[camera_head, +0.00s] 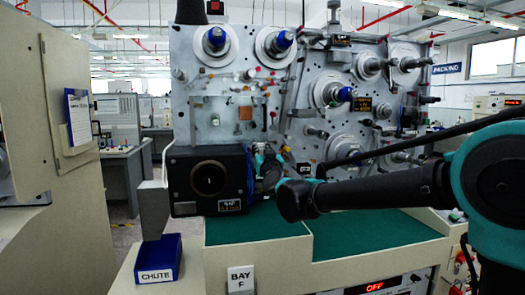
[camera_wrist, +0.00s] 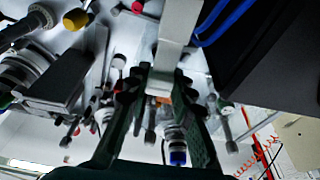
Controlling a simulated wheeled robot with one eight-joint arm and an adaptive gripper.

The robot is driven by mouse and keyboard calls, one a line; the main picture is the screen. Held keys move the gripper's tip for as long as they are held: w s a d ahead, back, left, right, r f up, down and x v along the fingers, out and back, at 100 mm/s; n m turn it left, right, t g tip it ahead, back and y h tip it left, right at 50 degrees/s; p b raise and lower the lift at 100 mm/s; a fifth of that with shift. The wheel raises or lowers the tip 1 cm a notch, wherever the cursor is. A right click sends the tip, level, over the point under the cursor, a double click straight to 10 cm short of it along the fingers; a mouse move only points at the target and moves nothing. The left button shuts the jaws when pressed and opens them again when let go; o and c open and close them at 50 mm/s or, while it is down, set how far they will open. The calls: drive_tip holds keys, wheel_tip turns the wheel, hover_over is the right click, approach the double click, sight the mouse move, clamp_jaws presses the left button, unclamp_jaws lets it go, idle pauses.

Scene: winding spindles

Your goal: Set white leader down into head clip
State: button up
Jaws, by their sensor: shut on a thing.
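The white leader (camera_wrist: 178,30) is a pale flat strip in the wrist view, running from between my fingertips up to the top edge. My gripper (camera_wrist: 158,84) is shut on its lower end. In the head view my gripper (camera_head: 266,165) is small, beside the right side of the black box, in front of the machine's panel; the leader cannot be made out there. I cannot pick out the head clip for certain in either view.
The black box (camera_head: 208,180) with a round face stands left of my gripper; its dark side (camera_wrist: 265,60) fills the wrist view's upper right, with blue tubes beside it. Spindles and rollers crowd the grey panel (camera_head: 215,100). A blue chute bin (camera_head: 160,258) is front left. The green bench top (camera_head: 255,222) is clear.

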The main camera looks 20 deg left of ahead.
drive_tip(key=shift+w+a, duration=0.2)
drive_tip(key=shift+w, duration=0.1)
drive_tip(key=shift+f, duration=1.55)
drive_tip(key=o, duration=0.9)
drive_tip(key=shift+o, duration=0.2)
drive_tip(key=shift+s+d, duration=0.1)
drive_tip(key=shift+s, duration=0.05)
drive_tip(key=v, duration=1.1)
drive_tip(key=shift+s+d+f, duration=0.15)
drive_tip(key=shift+s+f, duration=0.05)
drive_tip(key=shift+s, duration=0.1)
